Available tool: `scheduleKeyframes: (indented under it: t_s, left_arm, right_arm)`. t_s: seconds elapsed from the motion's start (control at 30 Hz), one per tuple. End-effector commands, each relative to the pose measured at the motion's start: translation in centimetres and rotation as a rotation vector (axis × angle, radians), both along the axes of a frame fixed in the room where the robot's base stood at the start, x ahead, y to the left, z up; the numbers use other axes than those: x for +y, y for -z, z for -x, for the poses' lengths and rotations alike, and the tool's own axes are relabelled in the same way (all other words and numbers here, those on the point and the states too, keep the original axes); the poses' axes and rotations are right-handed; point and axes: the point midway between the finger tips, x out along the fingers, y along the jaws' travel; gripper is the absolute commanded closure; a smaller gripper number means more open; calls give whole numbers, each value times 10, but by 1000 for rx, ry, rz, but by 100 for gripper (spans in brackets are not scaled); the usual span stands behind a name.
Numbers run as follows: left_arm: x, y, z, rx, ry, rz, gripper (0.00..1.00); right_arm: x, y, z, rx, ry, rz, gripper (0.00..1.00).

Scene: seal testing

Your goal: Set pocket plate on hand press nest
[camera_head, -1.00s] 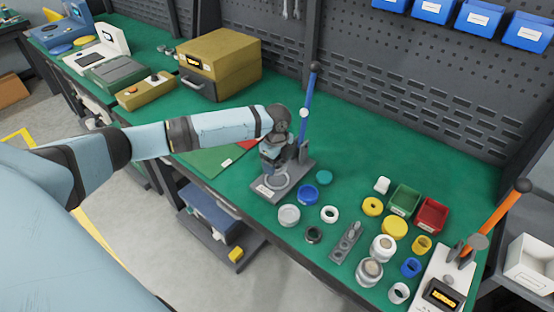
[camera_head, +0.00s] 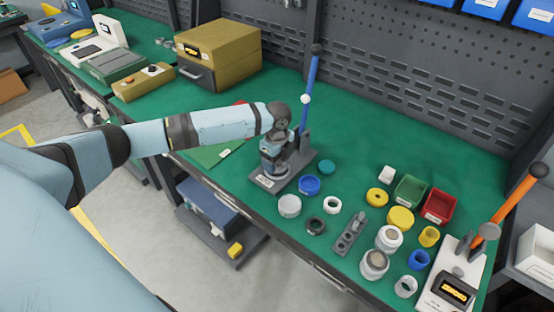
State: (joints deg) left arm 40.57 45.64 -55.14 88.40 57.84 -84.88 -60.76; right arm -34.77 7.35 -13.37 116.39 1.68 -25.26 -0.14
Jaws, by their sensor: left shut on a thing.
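The hand press with the blue lever (camera_head: 311,85) stands upright near the table's front edge, on a grey base (camera_head: 292,181) with a white label. My left gripper (camera_head: 271,171) points down over the front of this base, where the nest would be, left of the lever. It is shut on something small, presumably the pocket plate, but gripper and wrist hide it. I cannot tell whether the held thing touches the nest. My right gripper is not in view.
Green (camera_head: 410,191) and red (camera_head: 439,206) bins and an orange-levered press (camera_head: 515,208) stand farther right.

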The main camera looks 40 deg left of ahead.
Motion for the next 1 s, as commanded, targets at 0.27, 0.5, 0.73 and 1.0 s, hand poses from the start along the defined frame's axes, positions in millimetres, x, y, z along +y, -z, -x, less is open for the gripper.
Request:
scheduleKeyframes:
  t_s: [0.27, 0.5, 0.73, 1.0]
  left_arm:
    - [0, 2, 0, 0, 0, 0, 60]
    - [0, 6, 0, 0, 0, 1, 60]
    - [0, 11, 0, 0, 0, 1, 60]
    - [0, 12, -1, 0, 0, 0, 60]
  right_arm:
    - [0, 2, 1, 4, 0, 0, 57]
    - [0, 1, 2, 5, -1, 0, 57]
    - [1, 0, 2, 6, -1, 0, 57]
    - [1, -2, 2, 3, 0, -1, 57]
